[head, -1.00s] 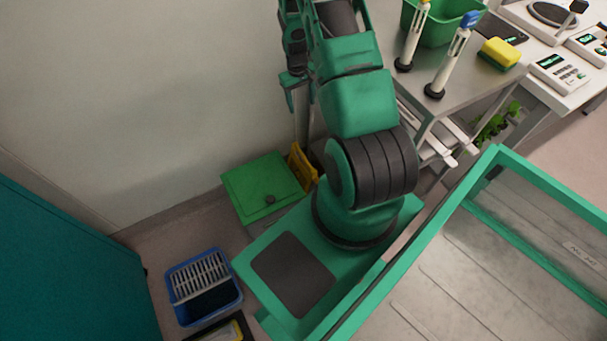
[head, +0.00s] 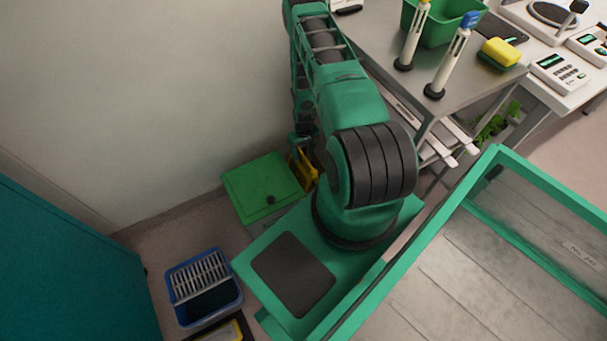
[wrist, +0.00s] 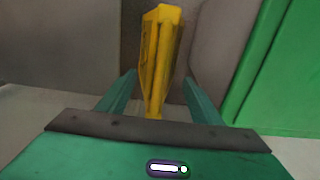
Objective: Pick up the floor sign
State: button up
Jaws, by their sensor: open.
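The yellow floor sign (head: 304,168) stands on the floor beside the green-lidded bin, partly hidden behind my arm in the head view. In the wrist view the floor sign (wrist: 160,55) is upright and seen narrow, edge on. My gripper (wrist: 160,88) is open, its two green fingers on either side of the sign's lower part as seen from the wrist. I cannot tell how deep the sign is between the fingers. In the head view my gripper (head: 302,148) is at the sign's top, mostly hidden by my arm.
The green-lidded bin (head: 262,188) stands just left of the sign; its green side (wrist: 285,70) shows at right in the wrist view. A wall is behind. A blue mop bucket (head: 203,288) is on the floor at front left. A grey trolley (head: 470,85) stands to the right.

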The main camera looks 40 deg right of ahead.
aim_at(304, 174)
notch_tip(304, 174, down, 7)
jog(key=shift+s, duration=0.3)
jog(key=shift+c, duration=0.4)
grip_shut()
